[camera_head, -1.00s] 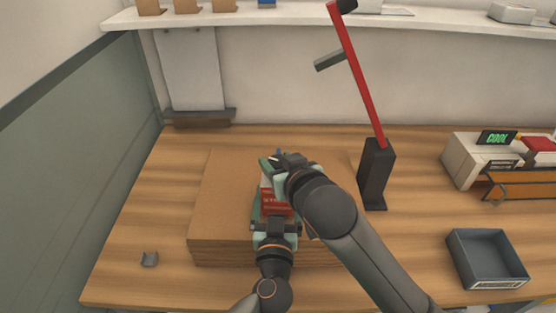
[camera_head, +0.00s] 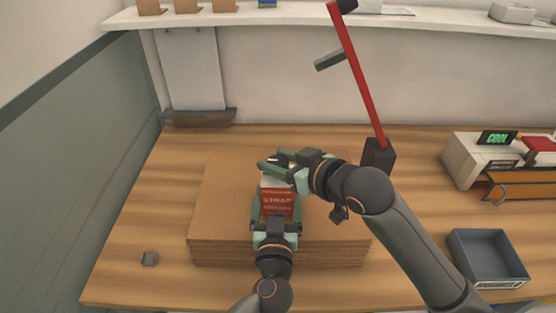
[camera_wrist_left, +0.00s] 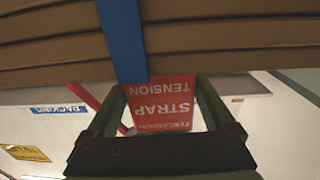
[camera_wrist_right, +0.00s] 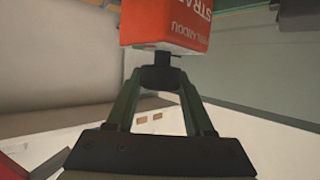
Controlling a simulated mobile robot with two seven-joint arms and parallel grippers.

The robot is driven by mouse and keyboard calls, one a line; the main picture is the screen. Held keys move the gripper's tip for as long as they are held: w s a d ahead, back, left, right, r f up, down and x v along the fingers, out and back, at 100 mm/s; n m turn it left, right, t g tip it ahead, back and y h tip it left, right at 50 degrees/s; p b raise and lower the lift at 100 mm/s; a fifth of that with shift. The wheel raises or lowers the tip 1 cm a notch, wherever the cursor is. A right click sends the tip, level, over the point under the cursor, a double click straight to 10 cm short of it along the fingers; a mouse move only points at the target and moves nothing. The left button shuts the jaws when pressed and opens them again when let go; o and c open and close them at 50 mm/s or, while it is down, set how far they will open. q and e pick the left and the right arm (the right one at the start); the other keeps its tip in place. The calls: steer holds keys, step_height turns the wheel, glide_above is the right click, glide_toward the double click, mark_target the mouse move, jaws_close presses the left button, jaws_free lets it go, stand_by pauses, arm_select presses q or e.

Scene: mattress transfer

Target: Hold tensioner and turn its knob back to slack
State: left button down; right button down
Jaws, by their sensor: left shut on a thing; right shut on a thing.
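The tensioner is a red box (camera_head: 279,203) with white strap lettering, on top of the brown layered stack. My left gripper (camera_head: 277,217) is shut on it from the near side; in the left wrist view its fingers flank the red box (camera_wrist_left: 160,105). A blue strap (camera_wrist_left: 122,40) runs to the box there. My right gripper (camera_head: 276,168) is at the tensioner's far end. In the right wrist view it is shut on the dark knob (camera_wrist_right: 160,77) below the red box (camera_wrist_right: 165,25). In the head view the knob is hidden by the right gripper.
The brown stack (camera_head: 222,205) lies on the wooden table. A black stand (camera_head: 378,155) with a red lever (camera_head: 357,75) is close behind my right arm. A dark tray (camera_head: 487,258) and a machine with a COOL sign (camera_head: 497,138) are at right.

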arm_select(q)
steer(key=shift+r, duration=0.2)
arm_select(e)
steer(key=shift+d+n+y, duration=0.1)
steer(key=shift+n+y, duration=0.2)
steer(key=shift+c, duration=1.4)
jaws_free()
steer(key=v, duration=1.2)
steer(key=shift+w, duration=0.15)
steer(key=shift+r, duration=0.1)
arm_select(q)
jaws_free()
steer(key=shift+f, duration=0.1)
